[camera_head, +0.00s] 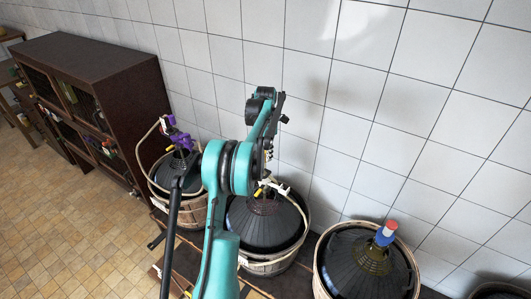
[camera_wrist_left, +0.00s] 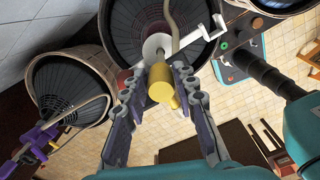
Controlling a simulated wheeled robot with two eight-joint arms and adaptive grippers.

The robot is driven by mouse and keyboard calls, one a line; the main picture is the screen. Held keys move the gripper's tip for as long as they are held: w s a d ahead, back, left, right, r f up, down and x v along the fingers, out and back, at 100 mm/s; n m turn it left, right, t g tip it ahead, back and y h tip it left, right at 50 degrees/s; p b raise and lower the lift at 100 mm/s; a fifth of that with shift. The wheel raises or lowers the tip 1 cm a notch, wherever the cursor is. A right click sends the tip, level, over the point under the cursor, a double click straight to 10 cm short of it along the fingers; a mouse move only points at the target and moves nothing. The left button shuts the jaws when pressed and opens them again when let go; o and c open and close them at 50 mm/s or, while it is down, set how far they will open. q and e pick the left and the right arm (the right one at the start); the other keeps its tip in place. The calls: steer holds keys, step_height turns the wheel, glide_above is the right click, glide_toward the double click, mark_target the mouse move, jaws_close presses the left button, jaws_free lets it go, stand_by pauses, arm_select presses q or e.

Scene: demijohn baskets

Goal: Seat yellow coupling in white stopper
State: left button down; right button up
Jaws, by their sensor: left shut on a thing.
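The yellow coupling (camera_wrist_left: 160,84) is between the two fingers of my left gripper (camera_wrist_left: 157,74), which is shut on it, in the left wrist view. The white stopper (camera_wrist_left: 154,45) is just beyond the coupling, over the dark middle demijohn (camera_wrist_left: 128,22). They overlap in this view, and I cannot tell whether they touch. In the head view a small yellow part (camera_head: 258,192) and white parts (camera_head: 278,187) show above the middle demijohn (camera_head: 262,228), beside my teal arm. The arm hides much of the gripper there. My right gripper is not in view.
A basketed demijohn with purple fittings (camera_head: 180,140) stands left; another with a red and blue top (camera_head: 386,233) stands right. A tan hose (camera_wrist_left: 175,25) runs past the stopper, near a white crank-like piece (camera_wrist_left: 207,34). The tiled wall (camera_head: 350,100) is close behind.

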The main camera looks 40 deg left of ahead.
arm_select(q)
steer(key=shift+f+b, duration=0.55)
steer(key=shift+f, duration=0.3)
steer(key=c, duration=1.1)
jaws_free()
steer(key=shift+r, duration=0.15)
step_height(320, 180, up, 12)
steer(key=shift+f, duration=0.1)
